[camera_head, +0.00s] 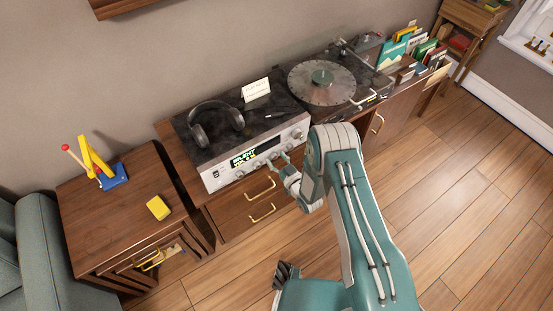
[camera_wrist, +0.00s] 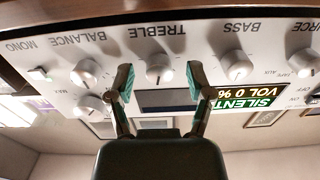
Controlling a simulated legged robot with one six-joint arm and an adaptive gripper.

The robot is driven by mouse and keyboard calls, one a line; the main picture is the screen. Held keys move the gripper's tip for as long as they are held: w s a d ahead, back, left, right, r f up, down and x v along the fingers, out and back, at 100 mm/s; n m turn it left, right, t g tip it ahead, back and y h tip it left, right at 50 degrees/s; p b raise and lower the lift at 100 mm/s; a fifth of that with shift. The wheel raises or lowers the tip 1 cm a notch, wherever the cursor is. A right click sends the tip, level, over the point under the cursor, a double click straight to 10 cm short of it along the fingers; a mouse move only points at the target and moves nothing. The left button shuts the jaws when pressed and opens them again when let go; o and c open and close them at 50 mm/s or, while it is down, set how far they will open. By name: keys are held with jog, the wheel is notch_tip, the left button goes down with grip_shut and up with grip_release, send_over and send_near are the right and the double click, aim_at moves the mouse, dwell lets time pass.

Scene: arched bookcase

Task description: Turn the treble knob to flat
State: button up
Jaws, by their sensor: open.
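The silver receiver (camera_head: 215,180) stands on the wooden cabinet, and its front panel fills the upper wrist view, upside down. The treble knob (camera_wrist: 159,66) is a round white knob under the word TREBLE. My gripper (camera_head: 279,162) is at the receiver's front in the head view. In the wrist view my gripper (camera_wrist: 159,82) is open, one teal-padded finger on each side of the treble knob. Gaps show between the pads and the knob. A pale ridge on the knob points down in the picture, slightly left; its exact setting is hard to read.
The balance knob (camera_wrist: 86,73) and bass knob (camera_wrist: 227,66) flank the treble knob closely. Open floor (camera_head: 455,190) lies at right.

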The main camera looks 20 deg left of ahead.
jog(key=shift+d, duration=0.15)
grip_shut()
jog(key=shift+n, duration=1.5)
grip_release()
jog(key=v, duration=1.1)
jog(key=shift+s+d, duration=0.2)
jog(key=shift+s, duration=0.15)
